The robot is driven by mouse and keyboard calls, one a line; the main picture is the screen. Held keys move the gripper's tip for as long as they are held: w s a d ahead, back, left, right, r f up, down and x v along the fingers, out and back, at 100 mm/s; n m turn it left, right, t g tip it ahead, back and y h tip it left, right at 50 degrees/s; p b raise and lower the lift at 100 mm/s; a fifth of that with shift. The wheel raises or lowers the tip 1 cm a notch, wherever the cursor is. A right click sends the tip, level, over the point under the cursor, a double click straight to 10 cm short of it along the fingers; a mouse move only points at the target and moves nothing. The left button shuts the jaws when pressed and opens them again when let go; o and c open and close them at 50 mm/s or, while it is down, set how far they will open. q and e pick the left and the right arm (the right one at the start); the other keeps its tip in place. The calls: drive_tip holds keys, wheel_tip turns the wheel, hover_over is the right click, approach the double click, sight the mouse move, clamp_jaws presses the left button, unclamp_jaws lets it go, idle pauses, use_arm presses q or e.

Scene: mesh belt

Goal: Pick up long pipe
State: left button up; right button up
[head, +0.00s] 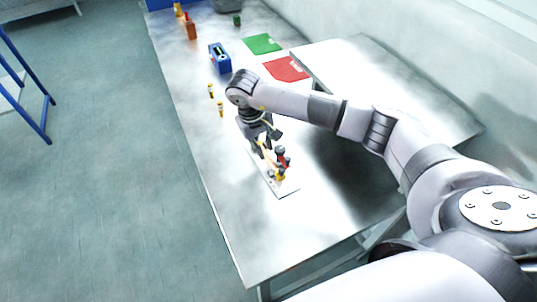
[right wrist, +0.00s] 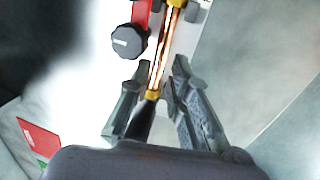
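The long pipe (right wrist: 162,55) is a thin copper-coloured tube with yellow fittings at its ends, seen in the right wrist view. In the head view it is small and partly hidden by my right gripper (head: 262,140), above a pale board (head: 283,190) on the table. In the right wrist view my right gripper (right wrist: 156,78) is open, with the pipe's near end between its two fingers and a gap visible around it. A red part with a dark knob (right wrist: 128,41) is beside the pipe. My left gripper is not in view.
The metal table (head: 225,205) also bears two small yellow-and-dark pieces (head: 220,108), a blue box (head: 219,60), a red mat (head: 286,69) and a green mat (head: 262,44). A raised pale platform (head: 400,85) stands at the right. The table's left edge drops to open floor.

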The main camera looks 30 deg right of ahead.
sight(266, 154)
drive_tip(key=shift+d+f+p, duration=0.15)
drive_tip(key=shift+d+f, duration=0.05)
drive_tip(key=shift+f, duration=0.6)
drive_tip(key=shift+d+f+p, duration=0.15)
drive_tip(key=shift+f, duration=0.6)
drive_tip(key=shift+c, duration=0.3)
clamp_jaws()
